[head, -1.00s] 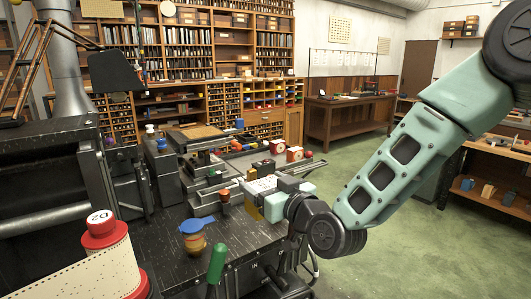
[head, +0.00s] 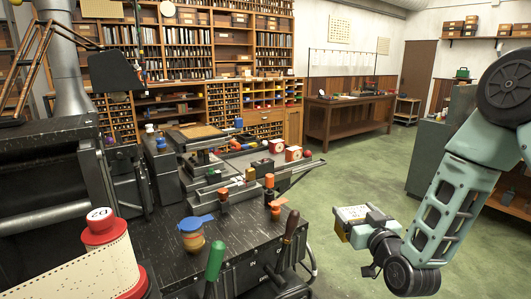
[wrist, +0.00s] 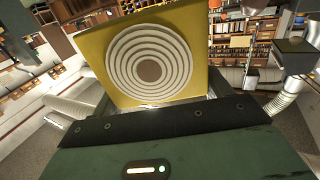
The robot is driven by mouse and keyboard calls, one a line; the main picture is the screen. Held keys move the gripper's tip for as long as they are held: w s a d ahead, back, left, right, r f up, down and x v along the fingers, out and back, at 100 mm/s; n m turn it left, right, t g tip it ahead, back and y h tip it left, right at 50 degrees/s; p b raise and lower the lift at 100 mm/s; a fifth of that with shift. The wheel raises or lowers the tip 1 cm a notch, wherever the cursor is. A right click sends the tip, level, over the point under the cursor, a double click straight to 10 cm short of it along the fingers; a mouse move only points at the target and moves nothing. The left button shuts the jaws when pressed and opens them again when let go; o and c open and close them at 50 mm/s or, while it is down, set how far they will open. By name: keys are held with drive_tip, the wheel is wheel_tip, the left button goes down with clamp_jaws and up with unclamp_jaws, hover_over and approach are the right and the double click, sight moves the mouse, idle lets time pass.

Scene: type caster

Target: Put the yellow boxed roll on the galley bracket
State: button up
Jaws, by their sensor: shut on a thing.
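The yellow boxed roll (wrist: 190,40) fills the upper middle of the wrist view. It is a yellow square box with pale concentric rings and a brown centre on the face towards me. In the head view my gripper (head: 362,222) is shut on this box (head: 341,233), whose yellow side and pale top show at the gripper's left. Both are in the air, right of the machine's dark top and over the green floor. I cannot tell for certain which part is the galley bracket; grey metal rails (head: 225,185) lie on the far side of the machine.
The black machine top (head: 165,240) carries an amber jar with a blue lid (head: 193,237), orange-topped knobs (head: 276,207) and upright handles, one green (head: 215,262). A red spool of punched paper (head: 85,260) is at front left. Open green floor (head: 350,180) lies to the right.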

drive_tip(key=w+d+f+m+h, duration=0.1)
drive_tip(key=d+f+m+h, duration=0.2)
drive_tip(key=d, duration=0.7)
drive_tip(key=s+f+n+b, duration=0.1)
drive_tip(key=s+f, duration=0.2)
drive_tip(key=f, duration=0.5)
drive_tip(key=s+f+b, duration=0.1)
drive_tip(key=s+f, duration=0.1)
drive_tip(key=f, duration=0.6)
drive_tip(key=s+f, duration=0.4)
drive_tip(key=s, duration=0.6)
drive_tip(key=shift+s+a+f, duration=0.15)
drive_tip(key=shift+s+a, duration=0.1)
drive_tip(key=shift+s, duration=0.05)
drive_tip(key=shift+a, duration=0.1)
